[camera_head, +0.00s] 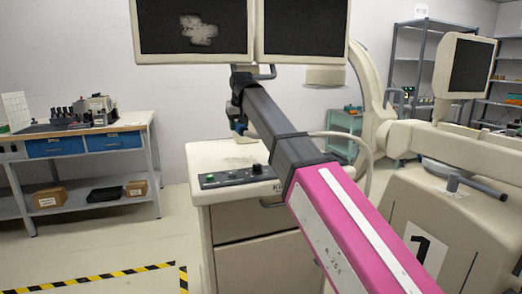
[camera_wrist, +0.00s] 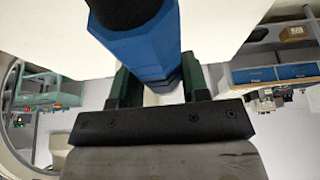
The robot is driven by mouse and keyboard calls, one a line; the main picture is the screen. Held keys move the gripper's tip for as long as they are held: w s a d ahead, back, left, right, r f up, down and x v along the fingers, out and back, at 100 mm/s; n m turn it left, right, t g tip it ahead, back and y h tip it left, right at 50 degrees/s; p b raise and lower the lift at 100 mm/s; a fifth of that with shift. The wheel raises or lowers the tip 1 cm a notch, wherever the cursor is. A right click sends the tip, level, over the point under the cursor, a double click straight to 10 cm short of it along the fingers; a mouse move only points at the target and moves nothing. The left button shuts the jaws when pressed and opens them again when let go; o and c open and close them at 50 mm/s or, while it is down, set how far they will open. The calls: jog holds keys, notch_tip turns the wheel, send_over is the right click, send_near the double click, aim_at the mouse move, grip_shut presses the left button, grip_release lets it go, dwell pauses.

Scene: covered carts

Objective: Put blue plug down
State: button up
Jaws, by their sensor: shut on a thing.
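The blue plug (camera_wrist: 143,48) fills the middle of the wrist view, a blue faceted body with a black round end at the top edge. My gripper (camera_wrist: 158,88) has its two green fingers on either side of the plug and is shut on it. In the head view, my gripper (camera_head: 238,115) hangs over the back part of the white cart's top (camera_head: 215,158). A small bit of blue shows there at the fingers. Whether the plug touches the cart top cannot be told.
A control panel (camera_head: 238,177) with knobs sits on the cart's front edge. Two dark monitors (camera_head: 195,28) hang above. A large white machine (camera_head: 430,165) stands at the right. A workbench (camera_head: 85,140) with blue drawers stands at the left, with open floor between it and the cart.

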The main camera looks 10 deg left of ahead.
send_over(257, 152)
jog(key=s, duration=0.1)
jog(key=f, duration=0.6)
jog(key=shift+d+f, duration=0.25)
jog(key=shift+f, duration=2.05)
jog(key=shift+f, duration=0.1)
jog(key=shift+f, duration=0.3)
jog(key=o, duration=1.1)
jog(key=v, duration=1.2)
jog(key=shift+r, duration=0.45)
